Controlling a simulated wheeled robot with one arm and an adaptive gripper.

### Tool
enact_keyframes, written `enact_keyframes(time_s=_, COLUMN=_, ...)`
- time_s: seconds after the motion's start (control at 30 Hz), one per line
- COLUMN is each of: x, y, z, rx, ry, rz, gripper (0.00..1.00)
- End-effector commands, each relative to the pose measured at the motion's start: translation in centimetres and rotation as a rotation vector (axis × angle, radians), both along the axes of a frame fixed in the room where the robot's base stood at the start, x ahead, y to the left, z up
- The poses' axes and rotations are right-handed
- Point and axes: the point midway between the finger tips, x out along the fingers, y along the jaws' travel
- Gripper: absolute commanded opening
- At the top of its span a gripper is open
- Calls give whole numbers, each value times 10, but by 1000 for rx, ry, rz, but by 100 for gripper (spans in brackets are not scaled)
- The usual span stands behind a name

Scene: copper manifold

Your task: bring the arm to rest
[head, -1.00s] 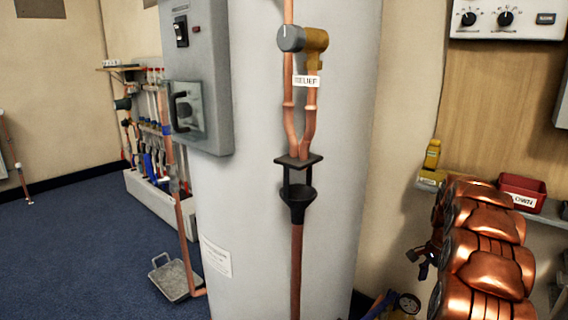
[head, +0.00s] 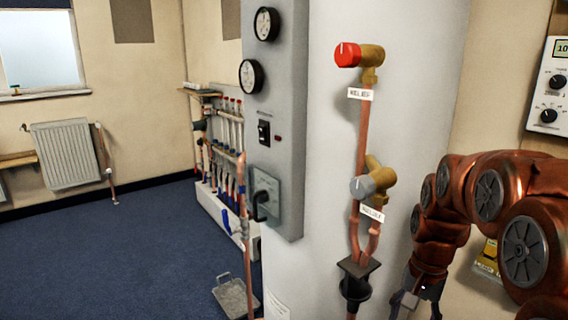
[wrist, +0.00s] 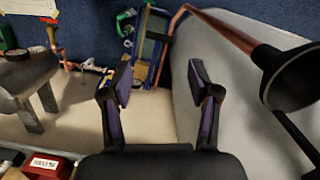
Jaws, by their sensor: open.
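My copper-coloured arm fills the right of the head view, bent, with its end hanging down in front of the pale wall. My gripper (head: 412,300) is low there, right of the black tundish (head: 354,288), and partly cut off by the bottom edge. In the wrist view my gripper (wrist: 160,85) has its two dark fingers spread wide with nothing between them. The grey cylinder (wrist: 218,105) lies close on the right of the fingers, and a black funnel (wrist: 295,78) with copper pipe is farther right.
A red-capped relief valve (head: 362,55) and a grey-capped one (head: 374,184) stick out from the cylinder. A grey control box (head: 276,130) is left of them. A red box (wrist: 47,165) is at lower left in the wrist view. Blue floor (head: 120,250) is open at left.

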Motion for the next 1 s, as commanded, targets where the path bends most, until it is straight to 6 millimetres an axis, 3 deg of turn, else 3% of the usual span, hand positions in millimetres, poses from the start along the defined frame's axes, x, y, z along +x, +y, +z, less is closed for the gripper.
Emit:
enact_keyframes(time_s=0.03, x=-12, y=13, z=28, rx=-1, ry=0, rz=44, gripper=61)
enact_keyframes(time_s=0.1, x=-29, y=29, z=46, rx=2, ry=5, rz=104, gripper=61)
enact_keyframes(time_s=0.4, x=-105, y=82, z=113, rx=8, ry=23, rz=349, gripper=61)
enact_keyframes(time_s=0.6, x=-160, y=105, z=151, rx=11, ry=36, rz=502, gripper=61)
enact_keyframes(time_s=0.77, x=-198, y=116, z=171, rx=15, ry=47, rz=606, gripper=61)
enact_keyframes(time_s=0.83, x=-210, y=83, z=176, rx=16, ry=50, rz=641, gripper=61)
enact_keyframes(time_s=1.0, x=-228, y=83, z=179, rx=20, ry=57, rz=686, gripper=61)
